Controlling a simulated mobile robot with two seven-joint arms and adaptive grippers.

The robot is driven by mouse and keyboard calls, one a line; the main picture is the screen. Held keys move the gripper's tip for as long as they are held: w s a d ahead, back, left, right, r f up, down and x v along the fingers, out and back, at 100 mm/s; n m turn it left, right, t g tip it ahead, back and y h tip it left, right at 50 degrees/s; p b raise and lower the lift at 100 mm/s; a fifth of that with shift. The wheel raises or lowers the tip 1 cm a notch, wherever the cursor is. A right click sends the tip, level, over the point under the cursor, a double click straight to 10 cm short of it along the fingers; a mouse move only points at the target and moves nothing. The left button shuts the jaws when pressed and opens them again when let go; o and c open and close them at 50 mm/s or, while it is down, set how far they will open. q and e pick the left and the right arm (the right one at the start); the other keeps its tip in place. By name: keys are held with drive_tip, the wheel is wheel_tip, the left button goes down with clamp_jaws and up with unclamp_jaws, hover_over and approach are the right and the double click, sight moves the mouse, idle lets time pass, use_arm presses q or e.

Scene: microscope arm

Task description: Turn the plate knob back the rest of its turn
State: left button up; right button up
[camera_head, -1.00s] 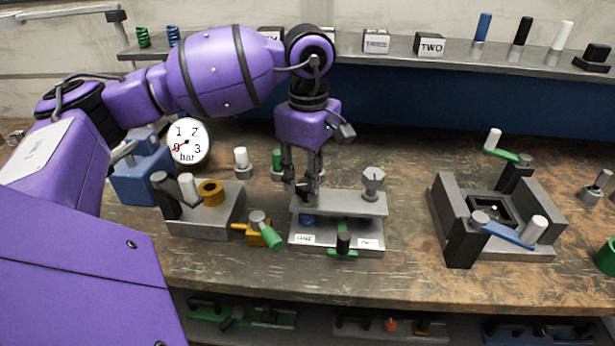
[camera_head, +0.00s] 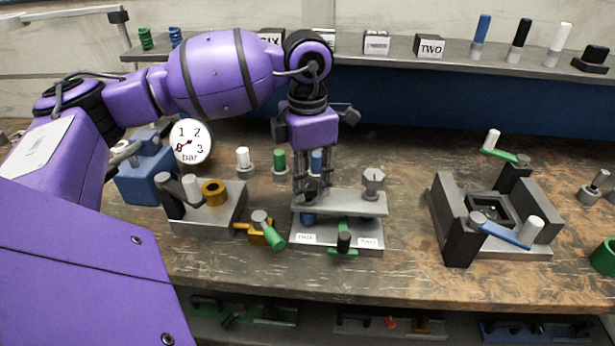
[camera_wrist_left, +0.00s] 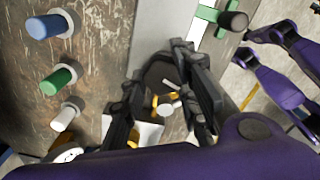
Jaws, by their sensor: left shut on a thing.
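A grey stand (camera_head: 310,240) with two labels on its base carries a raised grey plate (camera_head: 345,204). My left gripper (camera_head: 312,190) points down at the plate's left end, fingers shut on a knob there. The wrist view shows this dark, many-sided plate knob (camera_wrist_left: 160,70) between the fingers (camera_wrist_left: 172,95). In the head view the fingers mostly hide it. A second, light grey knob (camera_head: 373,180) stands free on the plate's right end. A blue part (camera_head: 308,219) shows under the plate. My right gripper is not in view.
A green lever with a black knob (camera_head: 344,241) sits at the stand's front. Left are a block with a brass ring (camera_head: 213,192), a yellow-green valve (camera_head: 262,230) and a gauge (camera_head: 191,141). White (camera_head: 243,158), green (camera_head: 279,160) and blue (camera_head: 316,160) pegs stand behind. A clamp fixture (camera_head: 458,245) stands right.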

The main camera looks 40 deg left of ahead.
use_arm(q)
drive_tip(key=shift+s+a+f+n, duration=0.1)
drive_tip(key=shift+f+n, duration=0.05)
drive_tip(key=shift+n, duration=0.7)
drive_tip(key=shift+s+f+n, duration=0.1)
drive_tip(key=shift+n, duration=1.05)
drive_tip(key=o, duration=0.8)
drive_tip(key=shift+a, duration=0.1)
drive_tip(key=shift+o, duration=1.1)
drive_tip(key=shift+w+a, duration=0.15)
drive_tip(key=shift+r, duration=0.1)
drive_tip(key=shift+r+p, duration=0.25)
drive_tip(key=shift+p, duration=0.05)
wheel_tip(320, 180, up, 11)
drive_tip(key=shift+r, duration=0.2)
